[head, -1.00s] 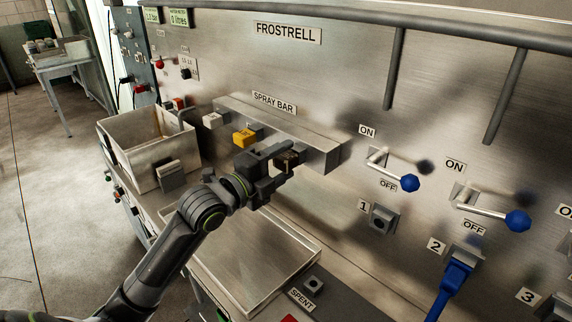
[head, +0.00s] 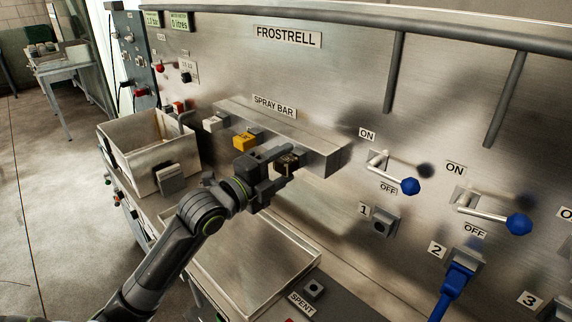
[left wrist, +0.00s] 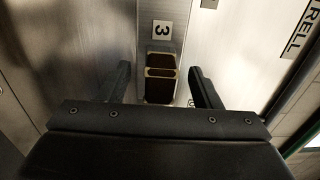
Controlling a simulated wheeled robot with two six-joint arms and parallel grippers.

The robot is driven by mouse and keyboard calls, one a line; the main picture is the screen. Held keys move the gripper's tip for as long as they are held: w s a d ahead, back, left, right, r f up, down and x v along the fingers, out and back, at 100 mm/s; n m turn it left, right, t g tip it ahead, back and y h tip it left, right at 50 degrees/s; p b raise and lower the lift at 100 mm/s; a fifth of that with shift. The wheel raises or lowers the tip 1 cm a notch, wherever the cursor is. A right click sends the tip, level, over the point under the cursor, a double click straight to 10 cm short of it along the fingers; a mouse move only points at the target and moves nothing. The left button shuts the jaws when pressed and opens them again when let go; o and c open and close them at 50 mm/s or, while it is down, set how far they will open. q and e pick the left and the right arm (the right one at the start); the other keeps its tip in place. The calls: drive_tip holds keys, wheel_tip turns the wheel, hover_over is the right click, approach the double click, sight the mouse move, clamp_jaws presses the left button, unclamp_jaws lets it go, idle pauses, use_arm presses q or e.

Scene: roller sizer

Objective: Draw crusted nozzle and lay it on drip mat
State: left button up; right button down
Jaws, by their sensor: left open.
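The crusted nozzle (head: 287,162) is a dark brown block with pale edges, seated on the spray bar (head: 320,150). In the left wrist view the nozzle (left wrist: 160,78) lies between the two fingers, below a label 3. My left gripper (head: 279,168) is open at the nozzle, with a gap visible on each side in the wrist view (left wrist: 164,88). In the head view its fingers partly hide the nozzle. I cannot make out a drip mat for certain; a shallow metal tray (head: 309,262) lies below the bar. My right gripper is not in view.
A yellow nozzle (head: 245,140) and a pale one (head: 214,123) sit farther left on the bar. A deep metal bin (head: 122,161) stands left. Blue-knobbed levers (head: 409,186) and a blue plug (head: 457,275) are at right. A SPENT label (head: 301,303) is by the tray.

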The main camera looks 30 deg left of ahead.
sight(279, 169)
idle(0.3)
use_arm(q)
clamp_jaws()
idle(0.5)
drive_tip(key=shift+s, duration=0.1)
drive_tip(key=shift+p+v, duration=0.8)
drive_tip(key=shift+v, duration=2.1)
